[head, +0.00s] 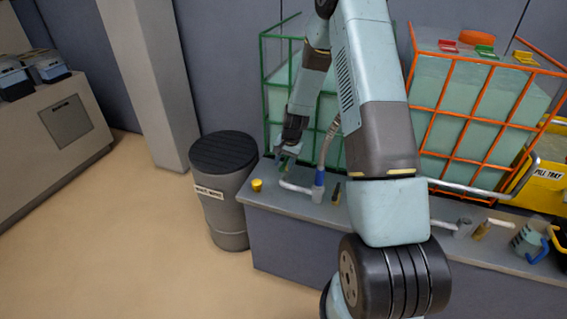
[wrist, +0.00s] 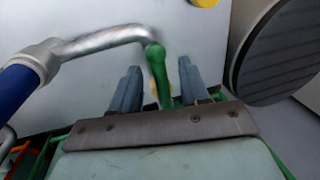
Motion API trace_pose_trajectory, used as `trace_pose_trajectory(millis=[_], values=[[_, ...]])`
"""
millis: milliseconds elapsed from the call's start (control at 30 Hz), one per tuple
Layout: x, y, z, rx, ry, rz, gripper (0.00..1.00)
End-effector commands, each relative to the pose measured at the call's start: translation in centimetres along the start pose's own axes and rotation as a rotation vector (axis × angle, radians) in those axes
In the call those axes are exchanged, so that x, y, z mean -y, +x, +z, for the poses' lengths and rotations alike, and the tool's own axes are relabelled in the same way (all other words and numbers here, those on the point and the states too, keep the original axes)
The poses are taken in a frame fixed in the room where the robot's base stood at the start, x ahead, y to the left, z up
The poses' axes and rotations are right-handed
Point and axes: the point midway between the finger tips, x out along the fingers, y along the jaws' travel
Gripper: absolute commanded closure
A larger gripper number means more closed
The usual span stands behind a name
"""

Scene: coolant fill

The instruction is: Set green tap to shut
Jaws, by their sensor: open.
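The green tap's handle (wrist: 158,72) shows in the wrist view as a green bar with a rounded end, at the tip of a bent metal pipe (wrist: 105,40). My gripper (wrist: 157,88) is open, with one finger on each side of the green handle. A gap shows on both sides, and I cannot tell whether either finger touches it. In the head view my gripper (head: 287,154) is low at the left end of the bench, and the tap is mostly hidden by it. The handle's lower part is hidden behind the gripper's plate.
A green-framed tank (head: 264,95) and an orange-framed tank (head: 463,100) stand behind the bench (head: 290,206). A dark-lidded waste bin (head: 225,185) stands left of the bench. A yellow cap (head: 257,185) sits near the bench's left end. A blue-sleeved pipe fitting (head: 319,180) is close right of my gripper.

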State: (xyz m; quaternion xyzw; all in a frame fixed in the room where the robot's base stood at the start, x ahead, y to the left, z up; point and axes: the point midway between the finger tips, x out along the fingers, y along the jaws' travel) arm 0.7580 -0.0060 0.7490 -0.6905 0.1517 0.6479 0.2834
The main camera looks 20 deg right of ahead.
Motion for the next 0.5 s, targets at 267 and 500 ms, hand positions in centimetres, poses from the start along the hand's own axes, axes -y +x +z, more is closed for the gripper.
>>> trace_pose_trajectory(millis=[267, 500], values=[[0.02, -0.01, 0.03, 0.000, -0.001, 0.000, 0.77], [0.04, -0.01, 0.04, 0.000, -0.001, 0.000, 1.00]])
